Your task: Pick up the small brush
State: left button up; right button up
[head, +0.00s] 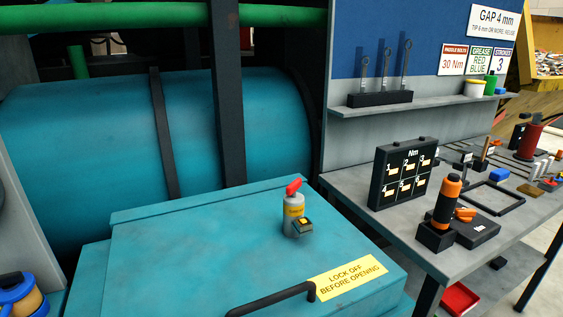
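I cannot pick out the small brush with certainty. Small tools lie toward the back right of the grey workbench (385,200). Among them, a thin upright item with a brownish handle (489,148) stands behind a black frame, too small to identify. Neither my left nor my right gripper is in view.
A teal machine lid (190,250) with a black handle (270,300) fills the front; a grey canister with a red top (294,213) stands on it. A black Nm board (404,174) and an orange-black tool (446,205) stand on the bench. A shelf (420,105) hangs above.

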aim_at(488, 137)
jog(key=l+z, duration=0.1)
jog(key=l, duration=0.3)
jog(key=i+l+z, duration=0.15)
jog(key=l, duration=0.25)
jog(key=i+l+z, duration=0.1)
jog(key=l, duration=0.25)
jog(key=i+l+z, duration=0.15)
jog(key=l, duration=0.25)
jog(key=l+z, duration=0.1)
jog(key=l, duration=0.25)
jog(key=i+l+z, duration=0.15)
jog(key=l, duration=0.2)
jog(key=i+l+u, duration=0.25)
jog(key=i+l, duration=0.15)
jog(key=l, duration=0.2)
jog(key=i+l+u, duration=0.2)
jog(key=i+l, duration=0.2)
jog(key=l, duration=0.25)
jog(key=i+l+u, duration=0.1)
jog(key=l, duration=0.25)
jog(key=i+l+u, duration=0.15)
jog(key=l, duration=0.2)
jog(key=i, duration=0.05)
